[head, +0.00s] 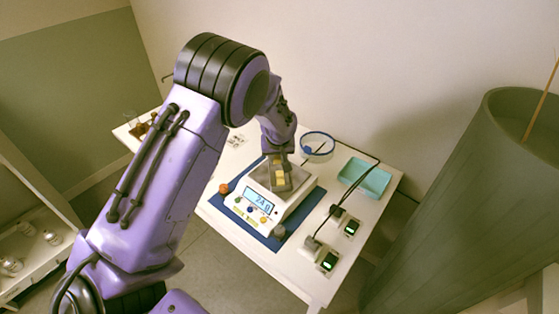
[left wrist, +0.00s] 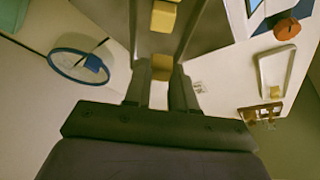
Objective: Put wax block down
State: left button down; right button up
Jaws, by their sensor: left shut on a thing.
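My left gripper (head: 278,160) reaches down over the white scale (head: 290,205) on the table. In the left wrist view the gripper (left wrist: 160,85) is shut on a small yellow wax block (left wrist: 159,67). Another yellow block (left wrist: 163,18) shows beyond it, in a grey pan or tray (left wrist: 200,25). In the head view yellow wax (head: 279,176) shows at the fingertips over the scale's pan; I cannot tell whether the held block touches anything. The scale's lit display (head: 259,200) seems to show a low gram value. My right gripper is not in view.
The scale stands on a blue mat (head: 240,222). A blue-rimmed round thing (head: 318,146) and a teal tray (head: 365,178) are behind and to the right. Small devices with green displays (head: 328,262) and cables lie at the right. An orange object (head: 224,188) is left of the scale.

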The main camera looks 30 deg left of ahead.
aim_at(279, 163)
pick_arm(q)
jog(key=f, duration=0.1)
jog(key=f+p, duration=0.1)
jog(key=f, duration=0.1)
jog(key=shift+w+d+f+p, duration=0.1)
jog(key=shift+w+d+p, duration=0.05)
jog(key=shift+w+p, duration=0.2)
jog(key=shift+f, duration=0.5)
jog(key=shift+f, duration=0.1)
jog(key=c, duration=1.2)
grip_release()
jog(key=shift+r, duration=0.45)
jog(key=b+v, duration=0.1)
jog(key=v, duration=1)
jog(key=shift+s+r+b, duration=0.2)
jog(key=shift+b, duration=0.2)
